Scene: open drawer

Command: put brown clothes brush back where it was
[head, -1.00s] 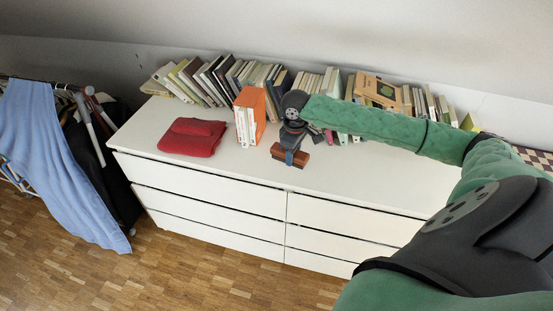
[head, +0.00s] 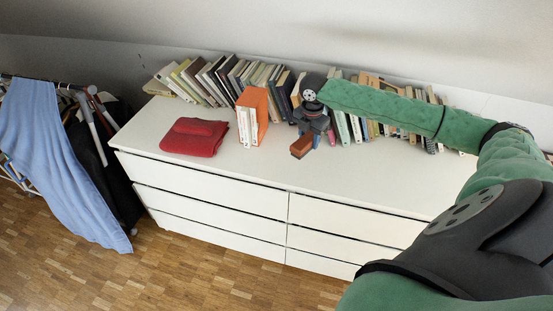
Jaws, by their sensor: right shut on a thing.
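The brown clothes brush (head: 301,146) is a small reddish-brown block in the head view, near the middle of the white dresser top. My right gripper (head: 307,136) is shut on it from above. I cannot tell whether the brush touches the dresser top or hangs just above it. The fingertips are partly hidden by the gripper's own body. My left gripper is not in view. The white dresser (head: 214,181) has several drawers, and all that show look closed.
A row of books (head: 222,80) lines the back of the dresser. Orange-and-white books (head: 252,112) stand left of the brush, and a folded red cloth (head: 193,137) lies further left. A clothes rack with a blue garment (head: 55,155) is at left. The dresser's front right top is clear.

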